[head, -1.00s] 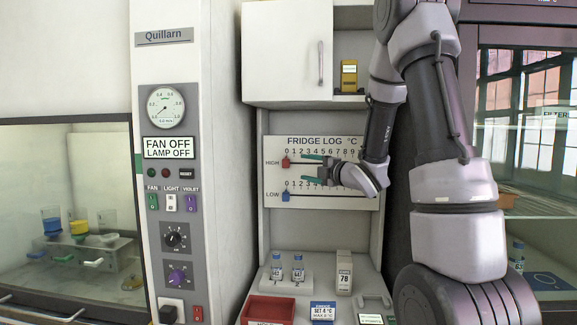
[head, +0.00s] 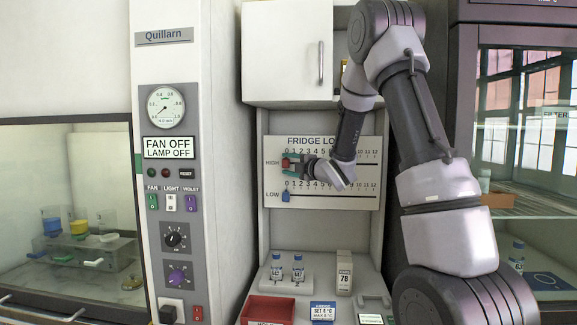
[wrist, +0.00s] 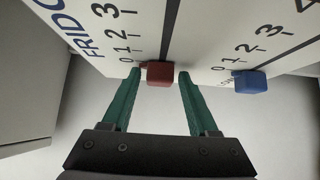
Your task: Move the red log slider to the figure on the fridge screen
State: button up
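The red log slider (head: 286,162) sits at the 0 end of the HIGH scale on the white fridge log board (head: 330,201). My gripper (head: 295,163) is at the slider, coming from the right. In the wrist view its green fingers (wrist: 160,76) are open, one on each side of the red slider (wrist: 159,75), with narrow gaps that look clear of it. The blue slider (head: 286,196) sits at 0 on the LOW scale; it also shows in the wrist view (wrist: 250,81). I cannot make out a fridge screen with a figure.
Below the board stand small vials (head: 298,270), a white box marked 78 (head: 344,272), a red tray (head: 268,308) and a card reading "SET 4 °C" (head: 322,312). A white cabinet (head: 285,55) hangs above. A panel marked Quillarn (head: 165,37) stands left.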

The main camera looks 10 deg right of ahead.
grip_shut()
dwell(1.2)
